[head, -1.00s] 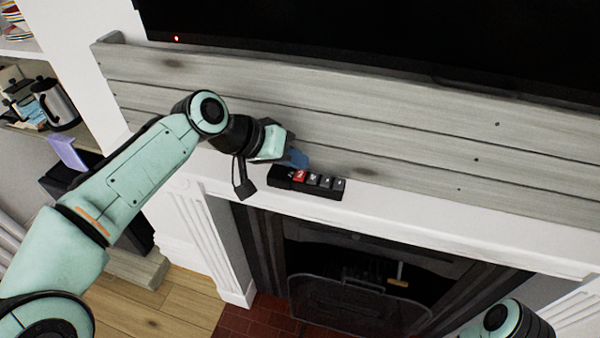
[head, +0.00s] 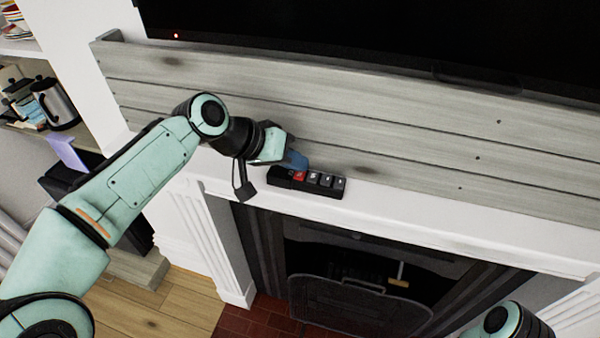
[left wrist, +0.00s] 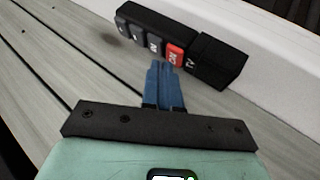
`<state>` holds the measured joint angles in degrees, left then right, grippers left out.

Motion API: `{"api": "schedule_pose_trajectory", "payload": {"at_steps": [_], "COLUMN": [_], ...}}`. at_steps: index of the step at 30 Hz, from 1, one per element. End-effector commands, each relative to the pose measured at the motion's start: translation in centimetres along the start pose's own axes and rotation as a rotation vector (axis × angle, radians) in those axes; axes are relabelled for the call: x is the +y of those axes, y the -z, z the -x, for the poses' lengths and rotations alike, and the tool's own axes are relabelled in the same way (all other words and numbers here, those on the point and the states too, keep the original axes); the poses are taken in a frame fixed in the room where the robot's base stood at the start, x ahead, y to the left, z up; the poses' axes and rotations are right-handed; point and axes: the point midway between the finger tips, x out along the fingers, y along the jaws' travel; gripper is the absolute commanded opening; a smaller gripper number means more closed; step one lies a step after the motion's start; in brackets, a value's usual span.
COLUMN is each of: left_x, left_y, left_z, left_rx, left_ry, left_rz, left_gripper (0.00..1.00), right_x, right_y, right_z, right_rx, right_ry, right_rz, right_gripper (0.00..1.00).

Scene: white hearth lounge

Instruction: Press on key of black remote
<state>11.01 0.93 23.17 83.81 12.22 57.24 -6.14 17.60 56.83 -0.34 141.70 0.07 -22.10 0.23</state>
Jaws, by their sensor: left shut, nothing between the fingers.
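The black remote (head: 325,190) lies on the white mantel shelf, against the grey plank wall. It has a row of dark keys and one red key (head: 299,176). In the left wrist view the red key (left wrist: 174,54) reads ON, beside a block end marked TV (left wrist: 214,62). My left gripper (head: 299,164) is shut and empty. Its blue fingertips (left wrist: 158,66) are right at the red key and overlap its edge in the head view. I cannot tell whether they touch it. My right gripper is out of view.
A dark television (head: 380,40) with a small red light (head: 176,36) is above the plank wall (head: 400,120). The white mantel shelf (head: 450,226) is clear to the right of the remote. A fireplace (head: 350,270) is below.

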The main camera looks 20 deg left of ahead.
Motion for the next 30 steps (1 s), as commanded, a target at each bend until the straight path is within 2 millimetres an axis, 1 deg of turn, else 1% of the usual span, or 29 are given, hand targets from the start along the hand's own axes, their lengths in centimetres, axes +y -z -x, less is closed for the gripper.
{"api": "schedule_pose_trajectory", "payload": {"at_steps": [30], "left_x": [-0.37], "left_y": [-0.36], "left_z": [-0.50], "left_rx": [-0.001], "left_ry": [0.000], "left_rz": [0.000], "left_gripper": [0.00], "right_x": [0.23], "right_y": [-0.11], "right_z": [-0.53], "right_rx": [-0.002], "right_ry": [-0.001], "right_rz": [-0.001], "right_gripper": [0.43]}}
